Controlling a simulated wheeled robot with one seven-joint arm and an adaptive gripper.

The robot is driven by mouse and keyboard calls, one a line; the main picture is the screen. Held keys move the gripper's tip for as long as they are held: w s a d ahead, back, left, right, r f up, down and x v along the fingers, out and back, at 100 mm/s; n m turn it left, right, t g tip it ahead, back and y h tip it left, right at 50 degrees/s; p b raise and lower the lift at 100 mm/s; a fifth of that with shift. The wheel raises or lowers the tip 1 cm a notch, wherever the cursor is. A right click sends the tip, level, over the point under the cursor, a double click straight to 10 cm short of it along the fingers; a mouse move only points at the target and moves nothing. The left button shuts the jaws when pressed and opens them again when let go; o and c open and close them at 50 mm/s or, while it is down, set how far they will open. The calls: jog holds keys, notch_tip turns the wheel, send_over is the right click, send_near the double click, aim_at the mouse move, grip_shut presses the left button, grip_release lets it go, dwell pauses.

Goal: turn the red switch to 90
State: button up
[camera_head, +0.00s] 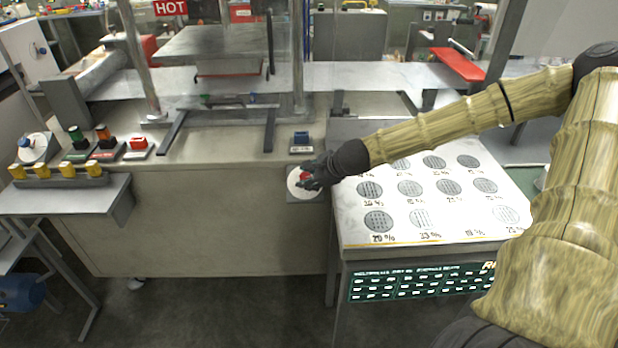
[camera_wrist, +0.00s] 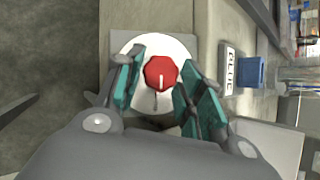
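The red switch (camera_wrist: 160,73) is a small red knob with a pale pointer line, on a round white dial set on a grey plate. In the wrist view the pointer line runs down the picture, toward my gripper's palm, in line with a dark mark on the dial (camera_wrist: 183,44). My gripper (camera_wrist: 160,82) is open, with one teal-padded finger on each side of the knob. I cannot tell whether the fingers touch it. In the head view my gripper (camera_head: 310,178) reaches the dial from the right and partly covers the red switch (camera_head: 305,176).
A blue switch (camera_head: 301,137) sits just behind the dial; it also shows in the wrist view (camera_wrist: 250,72). A white panel (camera_head: 440,202) with round grey discs lies right, under my arm. Green, orange and red buttons (camera_head: 104,136) stand at left. The cabinet top between is clear.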

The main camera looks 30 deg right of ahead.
jog(key=shift+o, duration=0.7)
jog(key=shift+s+r, duration=0.1)
jog(key=v, duration=0.7)
dwell(0.4)
jog(key=shift+s, duration=0.15)
dwell(0.4)
